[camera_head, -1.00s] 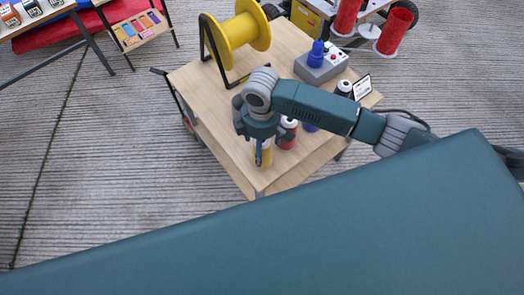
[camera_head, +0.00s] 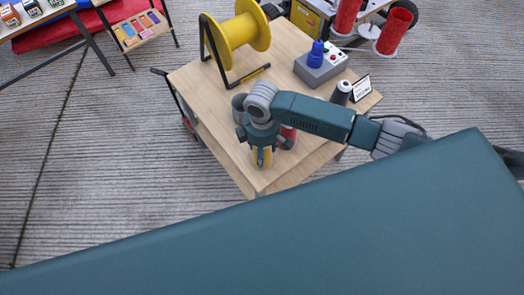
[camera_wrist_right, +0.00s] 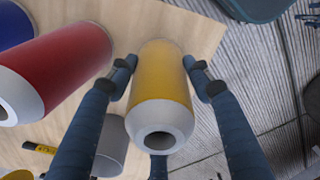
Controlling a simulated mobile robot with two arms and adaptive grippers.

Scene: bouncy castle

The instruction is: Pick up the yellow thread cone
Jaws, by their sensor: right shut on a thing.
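The yellow thread cone (camera_wrist_right: 163,80) stands near the front corner of the wooden cart top, with its pale hollow tip facing the camera in the right wrist view. My right gripper (camera_wrist_right: 160,72) is shut around its sides, one finger on each side. In the head view the gripper (camera_head: 263,148) comes down over the cone (camera_head: 267,159), and a finger partly covers it. I cannot tell whether its base touches the cart top. My left gripper is not in view.
A red cone (camera_wrist_right: 62,68) and a blue cone (camera_wrist_right: 12,25) stand beside the yellow one. The wooden cart (camera_head: 200,85) also bears a yellow spool (camera_head: 240,33), a grey box (camera_head: 322,66), a dark cone (camera_head: 341,92) and a small sign (camera_head: 361,88). Concrete floor lies beyond its edge.

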